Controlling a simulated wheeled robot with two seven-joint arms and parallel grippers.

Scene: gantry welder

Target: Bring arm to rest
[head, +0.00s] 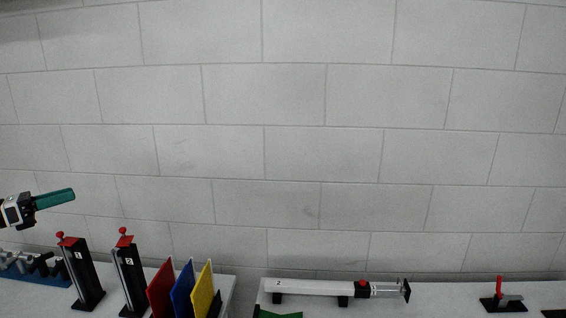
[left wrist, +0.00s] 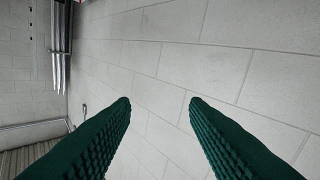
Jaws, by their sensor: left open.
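My left gripper (head: 68,199) comes in from the left edge of the head view, raised above the table and in front of the block wall. Its green fingers point to the right. In the left wrist view the two ridged green fingers (left wrist: 160,101) stand wide apart with nothing between them, facing the wall. The left gripper is open and empty. My right gripper is not in view.
Two black stands with red tops (head: 85,272) (head: 130,275) rise below and right of my left gripper. Red, blue and yellow panels (head: 182,290) stand beside them. A white tube labelled 2 (head: 315,287) and a red-handled clamp (head: 501,297) are farther right. Space above is clear.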

